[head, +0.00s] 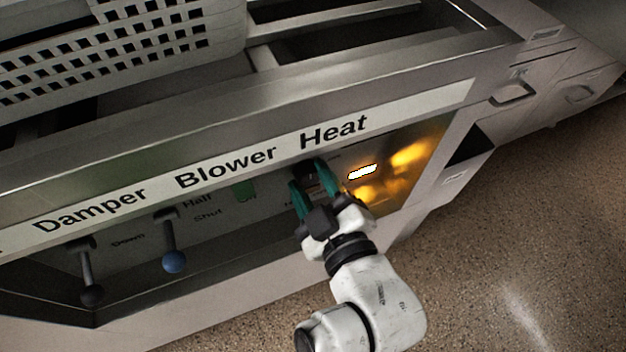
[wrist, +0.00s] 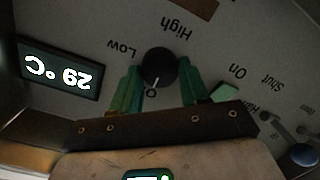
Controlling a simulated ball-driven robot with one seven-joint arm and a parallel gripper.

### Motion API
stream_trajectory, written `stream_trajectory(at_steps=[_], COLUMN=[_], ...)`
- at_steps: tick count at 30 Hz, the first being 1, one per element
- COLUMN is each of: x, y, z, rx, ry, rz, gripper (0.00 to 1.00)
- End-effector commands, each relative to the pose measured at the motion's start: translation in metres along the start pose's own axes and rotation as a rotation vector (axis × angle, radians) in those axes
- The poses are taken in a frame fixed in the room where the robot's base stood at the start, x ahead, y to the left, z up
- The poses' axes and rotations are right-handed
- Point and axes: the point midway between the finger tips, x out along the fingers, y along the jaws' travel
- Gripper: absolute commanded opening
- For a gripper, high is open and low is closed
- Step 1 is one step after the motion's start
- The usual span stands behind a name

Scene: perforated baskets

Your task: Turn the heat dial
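The heat dial is a round black knob (wrist: 159,67) with a white pointer line directed at the "O" mark. "Low" and "High" are printed around it, upside down in the wrist view. In the head view the dial (head: 309,171) is a dark shape under the "Heat" label, partly hidden by my gripper (head: 307,175). My gripper's green fingers are apart, one on each side of the dial, also in the wrist view (wrist: 158,80). I cannot tell whether the fingertips touch the knob.
A lit display (wrist: 58,72) reads 29 °C beside the dial. A green blower switch (head: 245,190), a blue-tipped lever (head: 173,260) and a black-tipped lever (head: 92,293) are to the left. A perforated basket (head: 120,40) stands above the panel. The speckled floor (head: 520,230) is clear at right.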

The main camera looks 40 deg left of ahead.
Motion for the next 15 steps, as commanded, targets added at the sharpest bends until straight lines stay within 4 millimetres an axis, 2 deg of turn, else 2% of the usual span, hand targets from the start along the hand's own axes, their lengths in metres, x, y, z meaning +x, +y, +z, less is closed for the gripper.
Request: stream_trajectory(at_steps=[1,7,15], x=[-0.0001,0.0,-0.002], y=[-0.0001,0.0,0.0002], z=[0.0003,0.0,-0.0003], rx=[0.0,0.002,0.003], ry=[0.0,0.0,0.001], rz=[0.0,0.0,0.0], gripper=[0.51,0.68,0.68])
